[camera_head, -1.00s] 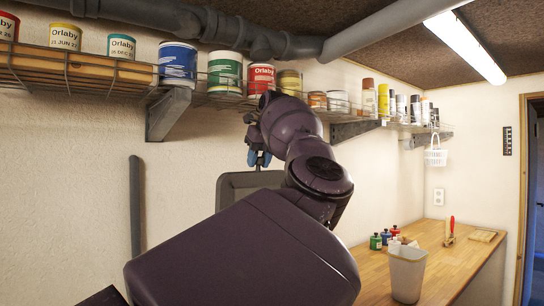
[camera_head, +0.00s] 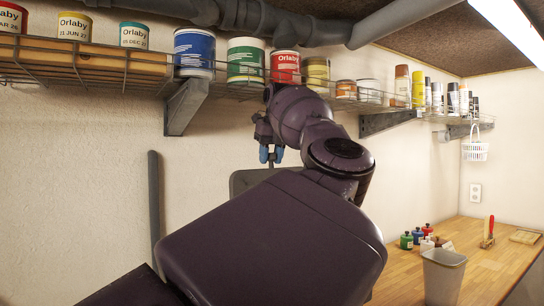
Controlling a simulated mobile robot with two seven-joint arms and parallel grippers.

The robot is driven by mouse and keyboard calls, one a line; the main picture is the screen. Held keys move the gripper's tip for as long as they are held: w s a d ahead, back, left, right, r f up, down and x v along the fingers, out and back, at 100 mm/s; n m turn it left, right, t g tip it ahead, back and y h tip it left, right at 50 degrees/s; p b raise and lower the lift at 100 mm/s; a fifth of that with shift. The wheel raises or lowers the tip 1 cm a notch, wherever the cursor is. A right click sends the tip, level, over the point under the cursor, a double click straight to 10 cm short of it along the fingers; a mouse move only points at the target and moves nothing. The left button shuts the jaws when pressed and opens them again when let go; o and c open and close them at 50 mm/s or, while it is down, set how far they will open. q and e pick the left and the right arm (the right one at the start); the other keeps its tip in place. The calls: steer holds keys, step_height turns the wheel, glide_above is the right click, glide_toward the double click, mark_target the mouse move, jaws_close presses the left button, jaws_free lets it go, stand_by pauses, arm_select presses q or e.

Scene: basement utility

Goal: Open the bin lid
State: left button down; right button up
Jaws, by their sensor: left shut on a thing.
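The grey bin lid (camera_head: 243,183) shows as a flat panel with rounded corners in front of the wall, left of the picture's centre. My own arm covers most of it, and the bin's body is hidden. My left gripper (camera_head: 271,154) has blue fingertips at the lid's upper edge and is shut on the lid. The exact contact is small and partly hidden by the wrist. My right gripper is out of view.
A wire shelf (camera_head: 75,78) with paint cans runs along the wall above the arm, close to the wrist. A grey vertical pipe (camera_head: 155,215) is at left. A wooden worktop (camera_head: 480,262) with small bottles and a light wastebasket (camera_head: 442,277) is at right.

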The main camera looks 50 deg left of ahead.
arm_select(q)
steer(key=c, duration=0.8)
jaws_free()
steer(key=v, duration=0.5)
steer(key=shift+a, duration=0.1)
steer(key=d+b, duration=0.1)
steer(key=d, duration=0.3)
steer(key=d+b, duration=0.1)
steer(key=d, duration=0.3)
steer(key=s+d+b, duration=0.1)
steer(key=d, duration=0.3)
steer(key=shift+s+b, duration=0.1)
steer(key=shift+b, duration=0.2)
